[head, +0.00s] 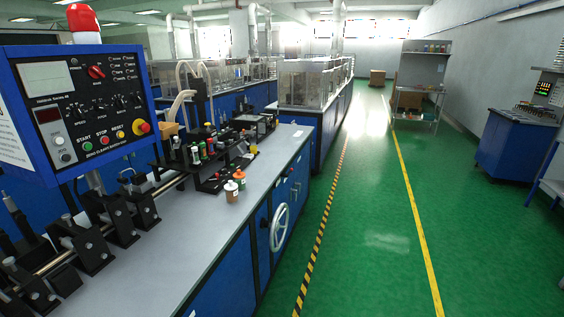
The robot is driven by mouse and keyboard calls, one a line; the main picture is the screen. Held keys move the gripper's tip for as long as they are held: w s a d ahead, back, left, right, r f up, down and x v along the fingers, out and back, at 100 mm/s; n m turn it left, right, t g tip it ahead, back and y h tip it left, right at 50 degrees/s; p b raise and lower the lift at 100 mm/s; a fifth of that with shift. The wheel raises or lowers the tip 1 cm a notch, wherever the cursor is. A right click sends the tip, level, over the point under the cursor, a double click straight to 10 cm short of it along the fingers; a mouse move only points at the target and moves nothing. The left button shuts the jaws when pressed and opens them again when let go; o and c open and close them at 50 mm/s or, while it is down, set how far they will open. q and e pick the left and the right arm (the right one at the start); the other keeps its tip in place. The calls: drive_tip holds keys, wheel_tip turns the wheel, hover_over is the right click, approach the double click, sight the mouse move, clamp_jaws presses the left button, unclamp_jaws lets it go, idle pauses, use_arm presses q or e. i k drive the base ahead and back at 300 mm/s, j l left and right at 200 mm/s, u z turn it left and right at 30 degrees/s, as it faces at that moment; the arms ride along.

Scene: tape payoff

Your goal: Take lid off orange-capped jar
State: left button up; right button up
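A small white jar (232,196) with an orange-brown cap (231,186) stands upright on the grey bench top (205,240), near its front edge. A second small jar (240,184) with an orange-toned cap stands just behind it and to the right. Both caps appear to be on. The jars are small in the picture, so their labels cannot be read. Neither my left nor my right gripper shows in the head view.
A black rack (202,165) with several small bottles stands behind the jars. A blue control panel (75,112) stands at the left, above black clamp fixtures (85,248). The bench top in front of the jars is clear. A handwheel (279,227) juts from the bench side; green floor (375,245) lies open at right.

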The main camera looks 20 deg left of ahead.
sight(240, 174)
drive_tip(key=i+l+u, duration=0.1)
drive_tip(key=i+u, duration=0.3)
drive_tip(key=i, duration=0.15)
drive_tip(key=i+l+u, duration=0.85)
drive_tip(key=i, duration=0.15)
drive_tip(key=i+l+u, duration=0.4)
drive_tip(key=l, duration=0.1)
